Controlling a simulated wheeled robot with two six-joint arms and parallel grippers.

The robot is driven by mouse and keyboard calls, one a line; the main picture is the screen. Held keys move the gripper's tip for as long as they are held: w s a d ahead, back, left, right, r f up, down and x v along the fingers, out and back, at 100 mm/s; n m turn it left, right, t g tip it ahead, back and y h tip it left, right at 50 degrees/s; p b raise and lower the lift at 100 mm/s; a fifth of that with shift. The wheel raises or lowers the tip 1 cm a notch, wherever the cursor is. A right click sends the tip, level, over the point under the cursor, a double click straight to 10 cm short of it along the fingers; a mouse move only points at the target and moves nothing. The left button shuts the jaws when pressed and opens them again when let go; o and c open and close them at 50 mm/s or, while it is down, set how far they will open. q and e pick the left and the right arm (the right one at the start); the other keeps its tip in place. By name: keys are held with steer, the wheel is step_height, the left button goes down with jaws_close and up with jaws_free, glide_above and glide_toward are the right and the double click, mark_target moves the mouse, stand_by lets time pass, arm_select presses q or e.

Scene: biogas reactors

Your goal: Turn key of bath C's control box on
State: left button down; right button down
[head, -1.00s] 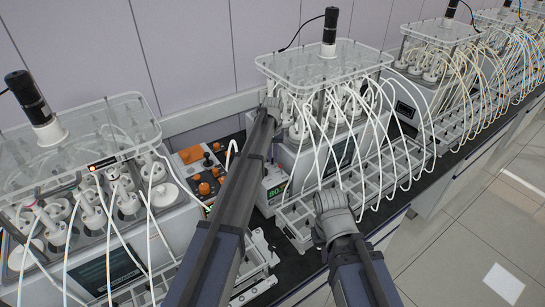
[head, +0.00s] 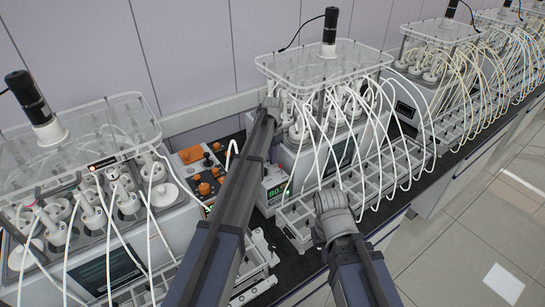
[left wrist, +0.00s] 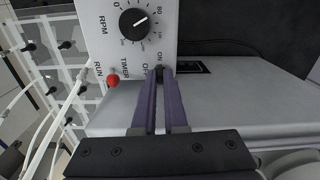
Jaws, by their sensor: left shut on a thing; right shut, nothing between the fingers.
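My left gripper (head: 270,104) reaches to the back left corner of the middle bath (head: 330,130). In the left wrist view, the left gripper (left wrist: 160,76) is shut on a small dark key (left wrist: 159,69) on the face of a white control box (left wrist: 100,35), beside the ON and OFF marks. The key is mostly hidden between the fingertips, so its exact angle cannot be told. My right gripper (head: 333,205) is shut and empty, in front of the middle bath's rack.
Several white hoses hang from the middle bath to the rack (head: 292,218). Another bath (head: 100,185) stands at left, with an orange-knobbed panel (head: 203,172) between the two. More baths stand at the back right.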

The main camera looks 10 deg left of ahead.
arm_select(q)
steer(key=shift+m, duration=0.5)
steer(key=c, duration=1)
jaws_free()
steer(key=shift+o, duration=0.2)
steer(key=shift+r, duration=0.15)
step_height(320, 180, up, 8)
steer(key=p, duration=0.8)
steer(key=shift+f, duration=0.2)
steer(key=shift+f, duration=0.1)
